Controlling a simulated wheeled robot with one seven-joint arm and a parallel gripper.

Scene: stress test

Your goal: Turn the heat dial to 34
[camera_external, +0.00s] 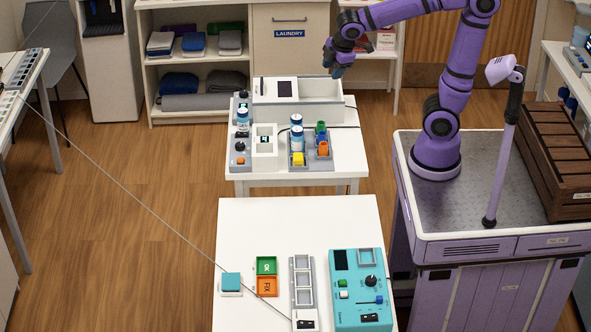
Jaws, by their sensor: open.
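A turquoise control box (343,318) lies at the right of the near white table. It carries a black round dial (371,281), a dark display (340,259), a slider (370,301) and small switches. Its markings are too small to read, so I cannot tell the dial's setting or whether it is the heat dial. My gripper (337,72) is open, pointing down, above the far table's back right, beside a white box with a dark screen (287,89). It is well away from the turquoise box and touches nothing that I can see.
The far table (348,160) holds grey panels with knobs, blue-white bottles (297,138) and coloured cups (322,148). The near table (240,218) has a teal button (231,282), green and orange trays (266,266) and a grey rack (302,278). Its back half is clear.

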